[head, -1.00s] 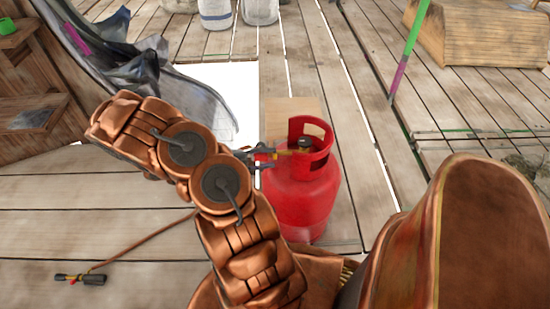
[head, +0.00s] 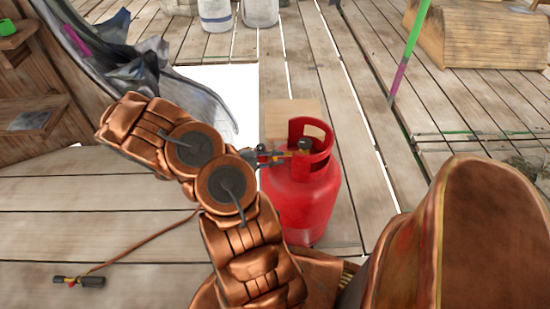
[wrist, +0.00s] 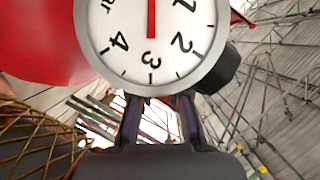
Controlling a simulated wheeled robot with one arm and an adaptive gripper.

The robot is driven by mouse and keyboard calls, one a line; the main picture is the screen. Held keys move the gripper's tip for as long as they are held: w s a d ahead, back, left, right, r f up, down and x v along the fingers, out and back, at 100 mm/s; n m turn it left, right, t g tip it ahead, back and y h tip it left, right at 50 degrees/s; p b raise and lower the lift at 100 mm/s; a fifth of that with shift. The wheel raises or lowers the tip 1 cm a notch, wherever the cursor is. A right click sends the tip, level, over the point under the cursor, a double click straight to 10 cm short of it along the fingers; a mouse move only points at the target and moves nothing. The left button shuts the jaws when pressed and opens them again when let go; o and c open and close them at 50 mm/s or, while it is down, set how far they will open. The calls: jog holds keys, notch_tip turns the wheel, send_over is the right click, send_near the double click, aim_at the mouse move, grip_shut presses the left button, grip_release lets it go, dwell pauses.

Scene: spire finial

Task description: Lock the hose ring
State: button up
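The red gas cylinder (head: 300,205) stands upright on the planks in the head view. A dark valve knob (head: 304,144) and a yellow-brown fitting (head: 285,155) show at its open collar. My gripper (head: 264,157) reaches in from the left at the fitting. In the wrist view a round white gauge (wrist: 120,45) with a red needle fills the top middle, close to the camera. My gripper's two fingers (wrist: 160,112) run up under it with a gap between them. The gauge hides their tips, so I cannot tell what they touch. The hose ring cannot be made out.
A brown hose (head: 140,240) runs from behind my arm to a black torch (head: 80,282) on the floor at lower left. A wooden block (head: 290,118) lies behind the cylinder. A green and purple pole (head: 408,55) stands at right. White containers (head: 215,14) stand at the back.

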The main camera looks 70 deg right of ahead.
grip_shut()
jog(key=shift+f, duration=0.1)
jog(key=m, duration=0.1)
jog(key=f+m+h+b, duration=0.1)
jog(key=m, duration=0.1)
jog(key=shift+s+a+f, duration=0.1)
jog(key=shift+a+f, duration=0.2)
jog(key=f+m+h+b, duration=0.1)
jog(key=m+b, duration=0.1)
jog(key=shift+m+g+h, duration=0.3)
jog(key=shift+g, duration=0.1)
jog(key=m+b, duration=0.1)
jog(key=f+m+g+b, duration=0.1)
jog(key=m+b, duration=0.1)
jog(key=shift+f+h+b, duration=0.3)
jog(key=m+b, duration=0.1)
jog(key=m+g+b, duration=0.1)
jog(key=m, duration=0.1)
jog(key=f+m+g+b, duration=0.1)
jog(key=shift+d+m+b, duration=0.3)
jog(key=shift+d+m, duration=0.05)
jog(key=shift+m, duration=0.05)
jog(key=shift+w+d+m+g+b, duration=0.15)
jog(key=shift+m+g+b, duration=0.15)
jog(key=shift+m, duration=0.2)
jog(key=shift+w+d+m+g+b, duration=0.1)
jog(key=shift+m+g+b, duration=0.1)
jog(key=shift+m+b, duration=0.25)
